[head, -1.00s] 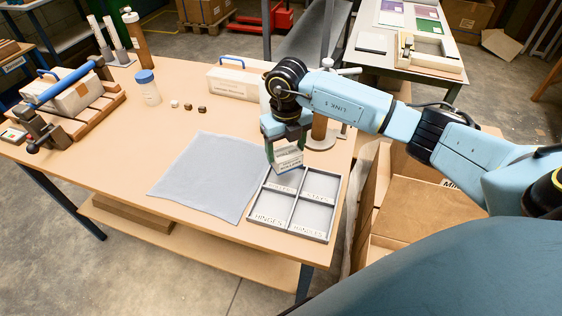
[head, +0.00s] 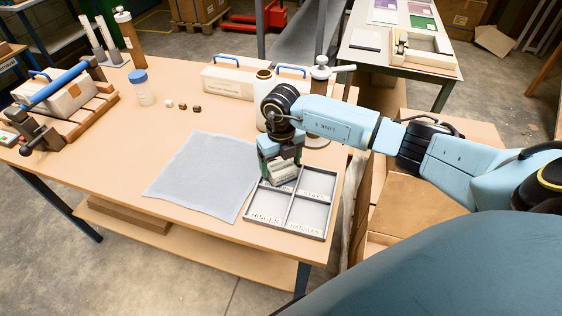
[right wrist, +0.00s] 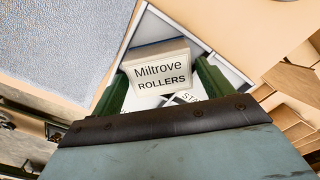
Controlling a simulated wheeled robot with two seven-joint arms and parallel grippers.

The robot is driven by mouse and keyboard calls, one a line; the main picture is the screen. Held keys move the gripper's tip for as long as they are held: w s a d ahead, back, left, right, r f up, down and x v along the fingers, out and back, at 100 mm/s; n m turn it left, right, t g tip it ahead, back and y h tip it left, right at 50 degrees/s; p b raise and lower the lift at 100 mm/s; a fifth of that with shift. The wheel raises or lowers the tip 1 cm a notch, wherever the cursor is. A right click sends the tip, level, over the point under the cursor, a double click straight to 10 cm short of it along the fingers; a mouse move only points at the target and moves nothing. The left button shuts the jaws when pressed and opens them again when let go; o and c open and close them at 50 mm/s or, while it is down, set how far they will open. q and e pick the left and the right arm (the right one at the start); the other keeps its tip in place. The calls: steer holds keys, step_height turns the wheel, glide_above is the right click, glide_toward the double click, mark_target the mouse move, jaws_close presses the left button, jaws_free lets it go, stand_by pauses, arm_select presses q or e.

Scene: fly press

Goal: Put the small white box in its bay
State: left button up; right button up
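The small white box, marked "Miltrove ROLLERS" in the right wrist view (right wrist: 160,70), is between the fingers of my right gripper (head: 282,160). The green fingers sit close on both sides of the box, and the gripper looks shut on it. The box (head: 284,173) is at the back-left bay of the grey tray (head: 266,238). I cannot tell whether it touches the bay floor. The bay's label is mostly hidden. The front bays read "HINGES" and "HANDLES"; the back-right label is partly covered. My left gripper is out of view.
A grey cloth (head: 203,175) lies left of the tray. A white bottle with a blue lid (head: 143,88), several small caps, and a long pale box (head: 228,82) stand farther back. A press-like fixture (head: 62,100) is at left. The table's right edge is close to the tray.

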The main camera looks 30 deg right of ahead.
mark_target(281, 166)
steer(key=shift+o, duration=0.9)
steer(key=shift+r, duration=0.2)
step_height(281, 166, up, 12)
